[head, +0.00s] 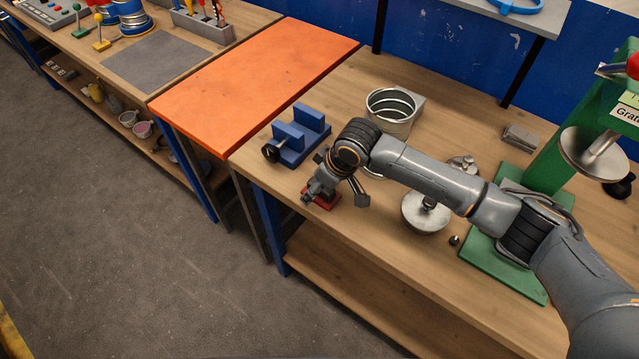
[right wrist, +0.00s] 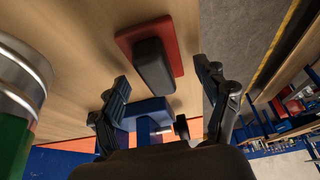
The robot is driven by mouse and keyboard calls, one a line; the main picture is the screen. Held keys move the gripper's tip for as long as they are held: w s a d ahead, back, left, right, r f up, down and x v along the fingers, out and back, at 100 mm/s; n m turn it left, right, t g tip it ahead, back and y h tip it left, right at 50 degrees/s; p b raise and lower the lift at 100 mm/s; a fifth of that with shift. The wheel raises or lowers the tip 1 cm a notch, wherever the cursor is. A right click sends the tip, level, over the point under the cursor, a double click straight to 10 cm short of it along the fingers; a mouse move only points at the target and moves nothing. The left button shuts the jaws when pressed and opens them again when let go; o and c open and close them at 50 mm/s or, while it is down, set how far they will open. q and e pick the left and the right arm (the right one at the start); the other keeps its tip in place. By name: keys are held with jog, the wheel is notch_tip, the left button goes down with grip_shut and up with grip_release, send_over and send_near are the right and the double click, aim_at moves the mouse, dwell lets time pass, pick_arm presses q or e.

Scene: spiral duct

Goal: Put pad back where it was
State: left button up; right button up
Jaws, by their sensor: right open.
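The pad (right wrist: 137,40) is a flat red plate with a dark raised block on top, like a handle. It lies on the wooden bench near its front edge; in the head view only its red part (head: 326,201) shows below my right gripper. My right gripper (head: 335,195) is open above it. In the right wrist view the dark block (right wrist: 154,63) appears between the spread fingers, with a gap on both sides and no visible contact. My left gripper is not in view.
A blue vise (head: 300,138) stands just left of my gripper. A ribbed metal duct (head: 391,112) stands behind my arm. A round metal dish (head: 425,213) and green stand (head: 549,188) are to the right. An orange tabletop (head: 255,82) adjoins, mostly bare.

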jog(key=b+v, duration=0.1)
jog(key=v, duration=1.1)
jog(key=shift+f, duration=0.1)
